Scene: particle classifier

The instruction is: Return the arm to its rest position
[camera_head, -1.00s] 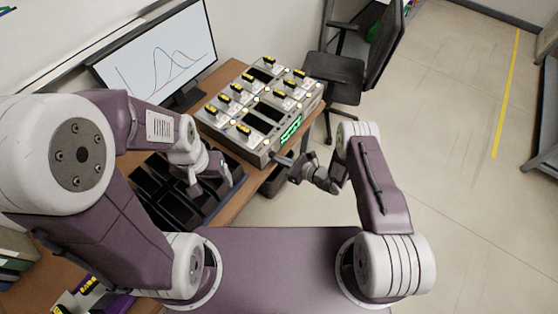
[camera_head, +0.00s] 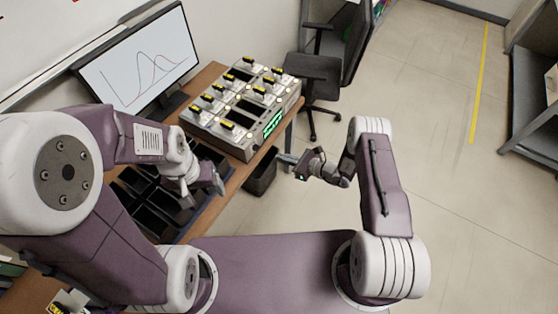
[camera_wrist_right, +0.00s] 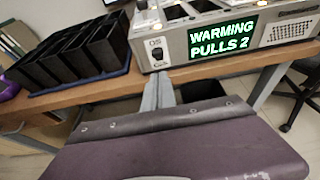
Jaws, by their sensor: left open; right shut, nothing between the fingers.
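My left gripper (camera_head: 212,186) hangs over the dark compartment tray (camera_head: 133,178) at the left of the desk. Its fingers are apart and nothing shows between them. My right gripper (camera_head: 284,160) is in front of the classifier machine (camera_head: 215,140), off the desk's front edge and clear of it. Its fingers are together and empty, and they show in the right wrist view (camera_wrist_right: 157,92) below the machine's front panel. The machine's green display (camera_wrist_right: 222,38) reads "WARMING PULLS 2". Several yellow-marked knobs sit on its top.
A monitor (camera_head: 140,60) with curves stands behind the machine on the wooden desk (camera_head: 208,212). A dark bin (camera_head: 262,178) is below the desk edge. A black office chair (camera_head: 315,75) stands beyond. The floor (camera_head: 440,180) at right is clear.

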